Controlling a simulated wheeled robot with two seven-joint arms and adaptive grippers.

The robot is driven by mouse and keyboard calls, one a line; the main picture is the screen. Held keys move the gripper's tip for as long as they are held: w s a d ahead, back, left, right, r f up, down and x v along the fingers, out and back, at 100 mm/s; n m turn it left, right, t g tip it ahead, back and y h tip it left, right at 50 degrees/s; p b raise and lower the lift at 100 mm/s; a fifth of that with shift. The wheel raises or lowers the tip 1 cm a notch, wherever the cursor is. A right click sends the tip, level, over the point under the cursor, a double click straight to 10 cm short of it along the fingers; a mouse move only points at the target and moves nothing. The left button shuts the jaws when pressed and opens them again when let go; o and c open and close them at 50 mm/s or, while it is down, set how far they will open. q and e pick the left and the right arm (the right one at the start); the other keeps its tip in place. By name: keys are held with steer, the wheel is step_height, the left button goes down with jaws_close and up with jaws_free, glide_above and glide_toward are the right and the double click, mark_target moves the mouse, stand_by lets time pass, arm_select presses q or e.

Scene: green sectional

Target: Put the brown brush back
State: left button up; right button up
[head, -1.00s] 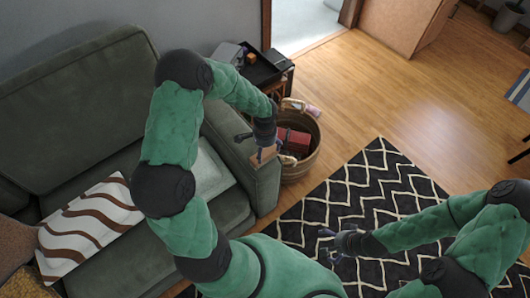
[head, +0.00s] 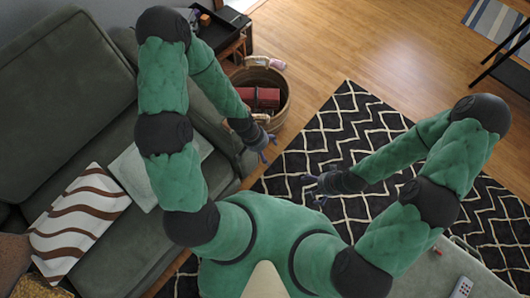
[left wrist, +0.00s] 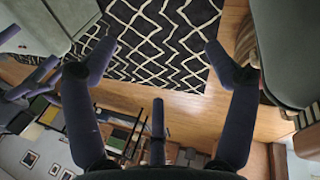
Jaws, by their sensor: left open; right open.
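I cannot pick out a brown brush for certain in either view. A small orange-brown item (head: 205,20) lies in the black tray (head: 222,36) on the side table, too small to identify. My left gripper (head: 268,150) is beside the sofa arm, in front of the wicker basket. In the left wrist view its fingers (left wrist: 160,50) are wide apart with nothing between them but the rug and floor behind. My right gripper (head: 309,190) is open and empty above the patterned rug.
The wicker basket (head: 283,117) holds a red item (head: 258,97) and stands between the green sofa (head: 115,245) and the black-and-white rug (head: 345,128). A table with a remote (head: 461,287) is at lower right.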

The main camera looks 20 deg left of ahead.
arm_select(q)
steer(key=s+d+f+n, duration=0.2)
steer(key=s+f, duration=0.1)
steer(key=s, duration=0.3)
steer(key=shift+s+n, duration=0.25)
steer(key=shift+n, duration=0.05)
steer(key=shift+d, duration=0.15)
stand_by(0.6)
